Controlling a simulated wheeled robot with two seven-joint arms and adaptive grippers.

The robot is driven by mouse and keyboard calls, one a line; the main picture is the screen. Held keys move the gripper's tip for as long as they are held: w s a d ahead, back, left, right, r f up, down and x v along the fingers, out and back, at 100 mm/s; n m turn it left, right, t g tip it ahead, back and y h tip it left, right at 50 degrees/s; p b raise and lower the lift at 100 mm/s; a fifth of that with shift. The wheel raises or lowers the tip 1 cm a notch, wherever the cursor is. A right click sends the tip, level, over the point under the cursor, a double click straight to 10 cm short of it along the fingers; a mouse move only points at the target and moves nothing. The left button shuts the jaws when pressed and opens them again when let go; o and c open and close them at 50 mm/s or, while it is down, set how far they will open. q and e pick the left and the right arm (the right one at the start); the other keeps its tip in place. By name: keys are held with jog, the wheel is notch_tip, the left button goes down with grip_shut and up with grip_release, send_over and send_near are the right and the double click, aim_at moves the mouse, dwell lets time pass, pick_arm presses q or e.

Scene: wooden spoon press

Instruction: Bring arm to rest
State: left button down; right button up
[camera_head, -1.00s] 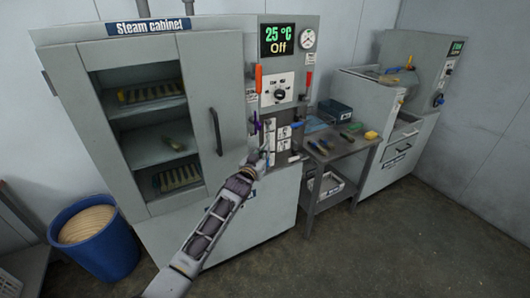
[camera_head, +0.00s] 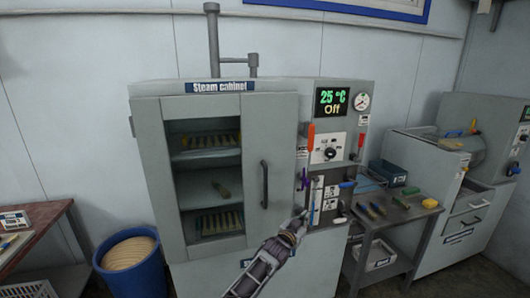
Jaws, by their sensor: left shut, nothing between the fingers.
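My left arm reaches up from the bottom, and its gripper (camera_head: 302,214) is shut and empty. It is in front of the lower control panel of the grey steam cabinet (camera_head: 285,98). In the picture its tip is beside the small levers and white labels there; I cannot tell whether it touches the panel. The cabinet door with a dark handle (camera_head: 264,184) is closed, and its window shows racks of wooden spoons. The display (camera_head: 332,101) reads 25 °C, Off. My right gripper is out of view.
A blue bin (camera_head: 130,282) stands left of the cabinet, and a brown table (camera_head: 30,222) is at the far left edge. A grey side table (camera_head: 411,219) with several coloured tools stands to the right. Beyond it is a grey machine (camera_head: 478,125).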

pick_arm(q)
jog(key=a+f+n+g+y, duration=0.1)
jog(key=a+f+y, duration=0.1)
jog(key=a+f, duration=0.65)
jog(key=a+f+n+g+y, duration=0.15)
jog(key=a+f, duration=0.45)
jog(key=f, duration=0.6)
jog(key=s+a+f+n+g+y, duration=0.1)
jog(key=s+a+f, duration=0.35)
jog(key=f, duration=0.35)
jog(key=s+a+f+g+y, duration=0.1)
jog(key=s+a+f, duration=0.35)
jog(key=f, duration=0.35)
jog(key=s+a+f+n+g+y, duration=0.1)
jog(key=s+a+f+y, duration=0.1)
jog(key=s+a+f, duration=0.35)
jog(key=s+a+f+n+g+y, duration=0.15)
jog(key=s+a+f, duration=0.25)
jog(key=s+f, duration=0.65)
jog(key=s+a+f+g, duration=0.2)
jog(key=s+a+f, duration=0.2)
jog(key=s+f, duration=0.7)
jog(key=s+a+f+g, duration=0.1)
jog(key=s+a+g, duration=0.1)
jog(key=s, duration=1.5)
jog(key=s+a+f+g, duration=0.2)
jog(key=s+a, duration=0.1)
jog(key=s, duration=1.3)
jog(key=shift+s+a, duration=0.15)
jog(key=shift+s, duration=0.25)
